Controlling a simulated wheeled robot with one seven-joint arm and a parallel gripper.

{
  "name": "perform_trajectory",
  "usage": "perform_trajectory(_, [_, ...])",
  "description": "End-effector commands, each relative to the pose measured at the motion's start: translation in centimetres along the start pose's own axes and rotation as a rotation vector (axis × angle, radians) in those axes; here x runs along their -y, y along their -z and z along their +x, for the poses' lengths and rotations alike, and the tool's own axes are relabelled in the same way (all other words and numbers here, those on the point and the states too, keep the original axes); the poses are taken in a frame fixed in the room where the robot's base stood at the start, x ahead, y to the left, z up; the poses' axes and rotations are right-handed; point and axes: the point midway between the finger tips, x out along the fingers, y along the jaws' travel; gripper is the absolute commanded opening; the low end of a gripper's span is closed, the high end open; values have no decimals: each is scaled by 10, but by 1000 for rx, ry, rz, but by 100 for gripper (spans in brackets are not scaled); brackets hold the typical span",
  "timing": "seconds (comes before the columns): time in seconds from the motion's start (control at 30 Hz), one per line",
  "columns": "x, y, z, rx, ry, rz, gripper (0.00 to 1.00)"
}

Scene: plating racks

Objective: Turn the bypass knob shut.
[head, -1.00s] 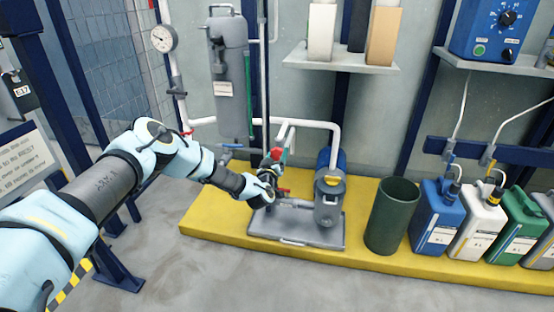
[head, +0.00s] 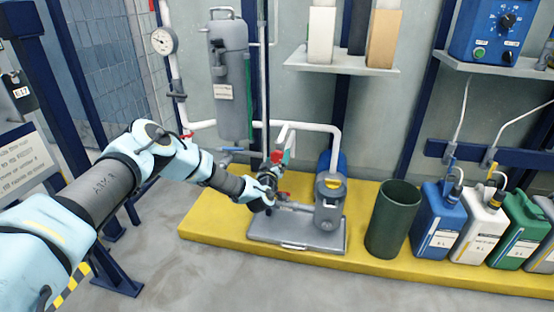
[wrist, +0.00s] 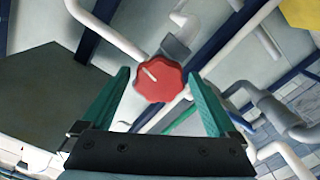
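The red bypass knob (wrist: 158,80) has a lobed rim and a short white mark tilted toward the upper left in the wrist view. My gripper (wrist: 159,72) is open, with one green finger on each side of the knob. Gaps show between the knob and both fingers, so they look apart from it; the depth between them is hard to judge. In the head view the red knob (head: 276,157) is small and partly hidden beside a teal finger of my gripper (head: 283,158), above the pump tray.
A grey pump (head: 329,203) stands on a tray (head: 295,232) on the yellow platform (head: 210,222). A green bin (head: 393,220) and several canisters stand to the right. The floor in front is clear.

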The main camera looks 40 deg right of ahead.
Motion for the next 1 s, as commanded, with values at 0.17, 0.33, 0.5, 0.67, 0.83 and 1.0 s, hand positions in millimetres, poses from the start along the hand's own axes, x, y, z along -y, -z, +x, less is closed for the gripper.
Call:
perform_trajectory(0.17, [0, 0, 0, -1, 0, 0, 100])
perform_trajectory(0.33, [0, 1, -3, 0, -1, 1, 100])
perform_trajectory(0.5, [-1, 1, -25, 3, 0, 1, 100])
perform_trajectory(0.67, [-1, 2, -58, 3, 0, 1, 100])
perform_trajectory(0.83, [-1, 1, -88, 2, -1, 0, 100])
perform_trajectory(1.0, [0, 0, -104, 1, -1, 0, 100])
